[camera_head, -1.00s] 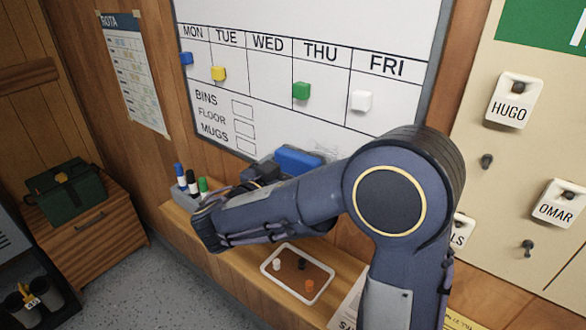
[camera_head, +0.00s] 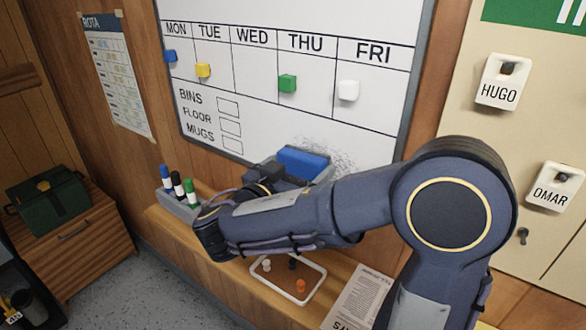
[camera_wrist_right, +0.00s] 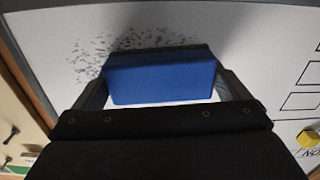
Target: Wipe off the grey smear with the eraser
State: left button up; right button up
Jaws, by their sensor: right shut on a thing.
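The blue eraser (camera_head: 303,161) is held at the lower part of the whiteboard (camera_head: 262,128). My right gripper (camera_head: 283,170) is shut on it; in the right wrist view the eraser (camera_wrist_right: 160,75) sits between the two fingers. The grey smear (camera_head: 335,157) is a speckled patch on the board, just right of and around the eraser. In the right wrist view the smear (camera_wrist_right: 95,48) shows beside the eraser and along its edge; part of it is hidden behind the eraser. Whether the eraser touches the board I cannot tell. My left gripper is not in view.
Below the board a wooden ledge (camera_head: 235,268) carries a holder with several markers (camera_head: 178,187), a tray with small pegs (camera_head: 290,278) and a paper sheet (camera_head: 358,297). Coloured magnets, such as the green one (camera_head: 287,83), sit higher on the board. Name tags hang at right.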

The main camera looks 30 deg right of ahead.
aim_at(314, 174)
jog(key=shift+s+d+f+b, duration=0.1)
jog(key=shift+s+d+b, duration=0.15)
jog(key=shift+s+b, duration=0.25)
jog(key=shift+s+d+b, duration=0.3)
jog(key=shift+s, duration=0.3)
jog(key=shift+s+d+b, duration=0.25)
jog(key=shift+s, duration=0.3)
jog(key=shift+s+d+b, duration=0.25)
jog(key=shift+s+b, duration=0.15)
jog(key=shift+s, duration=0.1)
jog(key=s+d+b, duration=0.2)
jog(key=s, duration=0.3)
jog(key=shift+s+b, duration=0.3)
